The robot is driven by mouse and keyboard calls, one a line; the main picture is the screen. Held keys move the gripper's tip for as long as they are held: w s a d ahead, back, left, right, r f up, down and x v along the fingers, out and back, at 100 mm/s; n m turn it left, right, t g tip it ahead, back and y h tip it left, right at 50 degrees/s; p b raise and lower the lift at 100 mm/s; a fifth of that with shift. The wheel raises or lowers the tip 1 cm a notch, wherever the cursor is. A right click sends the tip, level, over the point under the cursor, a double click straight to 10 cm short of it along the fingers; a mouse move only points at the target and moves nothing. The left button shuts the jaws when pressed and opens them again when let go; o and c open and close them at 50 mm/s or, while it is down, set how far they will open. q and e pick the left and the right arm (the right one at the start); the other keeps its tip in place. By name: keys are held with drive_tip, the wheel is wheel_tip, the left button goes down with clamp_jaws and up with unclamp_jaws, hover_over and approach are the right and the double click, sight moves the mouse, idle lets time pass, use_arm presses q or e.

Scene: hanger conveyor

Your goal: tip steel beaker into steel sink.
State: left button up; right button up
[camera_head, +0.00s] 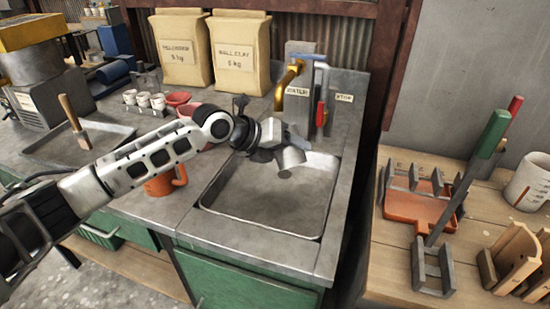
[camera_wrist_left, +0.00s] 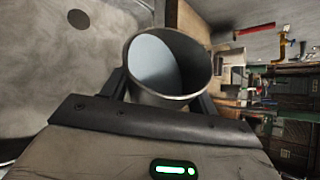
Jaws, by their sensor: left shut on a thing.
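The steel beaker (camera_head: 292,157) is held above the steel sink (camera_head: 262,205) in the head view, near the back of the basin, and looks tilted. My left gripper (camera_head: 277,146) is shut on it. In the left wrist view the beaker (camera_wrist_left: 150,95) sits between the two dark fingers (camera_wrist_left: 163,88), with its round mouth showing and a pale grey-blue area inside. I cannot tell whether that is liquid or bare metal. The sink floor shows at the upper left of that view with a dark round drain (camera_wrist_left: 78,18). My right gripper is in neither view.
A brass tap (camera_head: 289,82) and a panel with red and blue handles stand behind the sink. An orange mug (camera_head: 160,185) stands left of the basin, under my left arm. Two paper sacks (camera_head: 240,58) stand at the back. A wooden bench with racks is at the right.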

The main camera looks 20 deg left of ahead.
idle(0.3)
use_arm(q)
drive_tip(key=shift+n+g+h, duration=0.3)
drive_tip(key=shift+b, duration=0.35)
drive_tip(key=shift+n+g+b, duration=0.3)
drive_tip(key=shift+b, duration=0.1)
drive_tip(key=shift+h, duration=0.3)
idle(0.3)
drive_tip(key=shift+n+g+b, duration=0.3)
drive_tip(key=shift+b, duration=0.3)
drive_tip(key=shift+f+h, duration=0.15)
drive_tip(key=shift+h, duration=0.15)
idle(0.3)
drive_tip(key=shift+n+b, duration=0.3)
drive_tip(key=shift+b, duration=0.25)
